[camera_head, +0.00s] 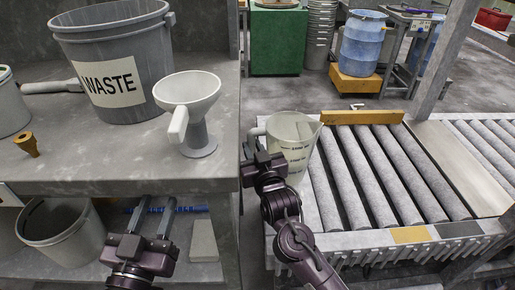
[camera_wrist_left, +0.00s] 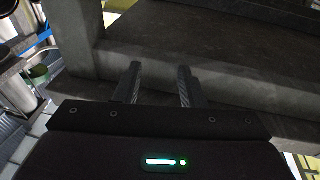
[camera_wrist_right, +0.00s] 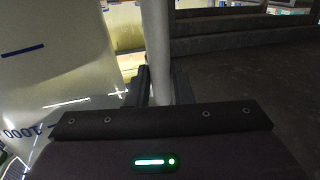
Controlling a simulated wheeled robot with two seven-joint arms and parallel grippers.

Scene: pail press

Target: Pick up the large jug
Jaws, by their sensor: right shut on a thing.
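The large jug (camera_head: 294,140) is a pale translucent measuring jug with dark markings. In the head view it is upright at the left end of the roller conveyor, its handle to the left. My right gripper (camera_head: 256,155) is at the handle. In the right wrist view its fingers (camera_wrist_right: 161,88) are closed on the pale upright handle bar (camera_wrist_right: 158,45), with the jug's marked wall (camera_wrist_right: 55,70) on the left. I cannot tell whether the jug's base touches the surface beneath. My left gripper (camera_head: 152,222) is open and empty in front of the bench; its parted fingers show in the left wrist view (camera_wrist_left: 158,85).
A grey WASTE pail (camera_head: 130,85) and a pale funnel (camera_head: 190,110) stand on the grey bench (camera_head: 110,170). A small brass piece (camera_head: 27,145) lies further left. A grey bucket (camera_head: 62,235) sits on the lower shelf. The conveyor rollers (camera_head: 390,175) right of the jug are clear.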

